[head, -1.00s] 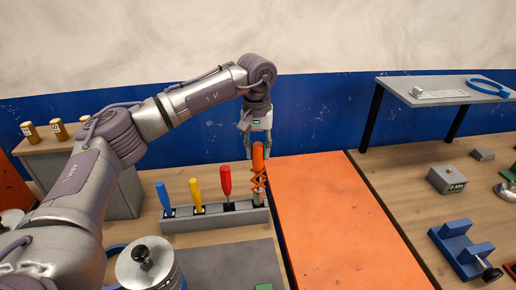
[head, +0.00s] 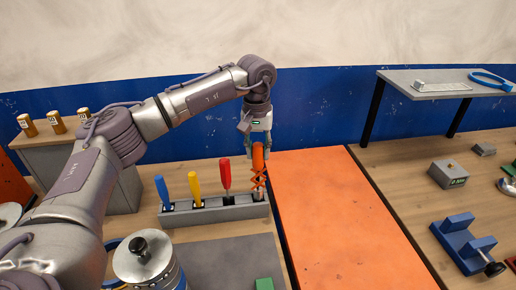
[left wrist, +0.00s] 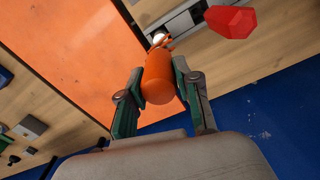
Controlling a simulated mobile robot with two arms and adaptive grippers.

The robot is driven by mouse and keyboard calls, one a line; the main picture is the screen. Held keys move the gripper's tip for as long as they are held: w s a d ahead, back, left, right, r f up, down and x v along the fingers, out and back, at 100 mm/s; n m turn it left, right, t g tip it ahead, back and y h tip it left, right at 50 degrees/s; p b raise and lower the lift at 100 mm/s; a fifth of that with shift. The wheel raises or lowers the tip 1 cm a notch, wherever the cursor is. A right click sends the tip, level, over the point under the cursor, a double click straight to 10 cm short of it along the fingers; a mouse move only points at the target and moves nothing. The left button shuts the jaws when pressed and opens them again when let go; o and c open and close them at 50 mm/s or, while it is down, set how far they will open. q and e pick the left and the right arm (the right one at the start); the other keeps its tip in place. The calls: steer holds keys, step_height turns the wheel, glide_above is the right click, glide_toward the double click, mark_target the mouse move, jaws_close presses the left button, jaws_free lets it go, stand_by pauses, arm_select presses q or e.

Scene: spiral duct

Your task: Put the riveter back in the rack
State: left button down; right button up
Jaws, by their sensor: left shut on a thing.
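The orange riveter (head: 258,164) stands about upright at the right end of the grey rack (head: 190,217). My left gripper (head: 256,148) is shut on the riveter's upper part. In the left wrist view, the riveter (left wrist: 160,79) lies between the two green-padded fingers (left wrist: 161,90). Its nose end points at the rack (left wrist: 182,24). The nose appears to be at or in the rack's end slot, but how deep it sits cannot be told. My right gripper is not in view.
Blue (head: 162,192), yellow (head: 195,188) and red (head: 225,174) handled tools stand in the rack, the red one nearest the riveter. A metal canister (head: 146,262) is in front. The orange panel (head: 335,220) to the right is clear.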

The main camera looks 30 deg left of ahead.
arm_select(q)
steer(key=shift+f, duration=0.4)
steer(key=c, duration=0.7)
jaws_free()
step_height(320, 180, up, 12)
steer(key=shift+s+a, duration=0.1)
steer(key=shift+s, duration=0.05)
